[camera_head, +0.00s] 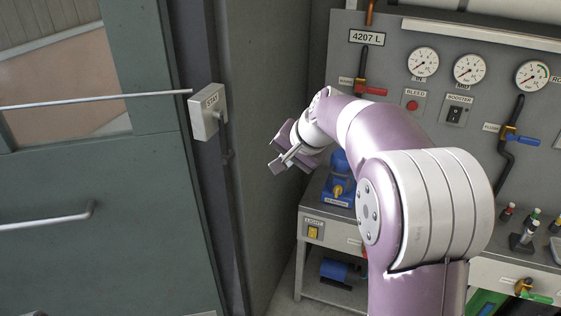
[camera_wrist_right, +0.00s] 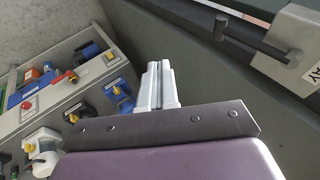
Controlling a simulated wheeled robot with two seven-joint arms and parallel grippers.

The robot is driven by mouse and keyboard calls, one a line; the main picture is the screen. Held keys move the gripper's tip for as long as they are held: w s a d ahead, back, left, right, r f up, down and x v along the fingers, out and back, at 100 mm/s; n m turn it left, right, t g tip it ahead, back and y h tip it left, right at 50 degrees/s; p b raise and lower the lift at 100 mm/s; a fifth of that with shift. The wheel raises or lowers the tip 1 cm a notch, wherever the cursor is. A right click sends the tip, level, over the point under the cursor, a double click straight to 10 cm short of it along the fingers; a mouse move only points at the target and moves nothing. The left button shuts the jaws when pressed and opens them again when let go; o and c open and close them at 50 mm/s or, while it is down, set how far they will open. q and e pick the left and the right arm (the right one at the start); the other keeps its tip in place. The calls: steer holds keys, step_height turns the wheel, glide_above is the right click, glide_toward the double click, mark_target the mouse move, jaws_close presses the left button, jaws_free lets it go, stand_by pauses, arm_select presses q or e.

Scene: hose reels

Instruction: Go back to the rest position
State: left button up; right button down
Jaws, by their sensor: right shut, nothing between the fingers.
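My right arm reaches in from the lower right of the head view. Its gripper (camera_head: 279,164) is raised in front of the dark grey wall, left of the gauge panel. In the right wrist view the two fingers (camera_wrist_right: 159,86) lie together, shut, with nothing between them. The gripper looks apart from everything around it. My left gripper is not in view.
A grey box (camera_head: 205,112) with lettering is mounted left of the gripper, beside a green door (camera_head: 100,220) with a bar handle (camera_head: 50,220). Right of the gripper stand a gauge panel (camera_head: 390,58) with valves and a bench (camera_head: 328,232) holding a blue device (camera_head: 340,182).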

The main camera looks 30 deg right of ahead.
steer(key=s+a+f+n+g+h, duration=0.1)
steer(key=s+a+f+n, duration=0.3)
steer(key=s+f, duration=0.5)
steer(key=s+a+f+n+g, duration=0.4)
steer(key=s+a+f+n, duration=0.1)
steer(key=s+f, duration=0.4)
steer(key=shift+s+a+n+g+h, duration=0.15)
steer(key=shift+s+n+g+h, duration=0.2)
steer(key=shift+s+n, duration=0.4)
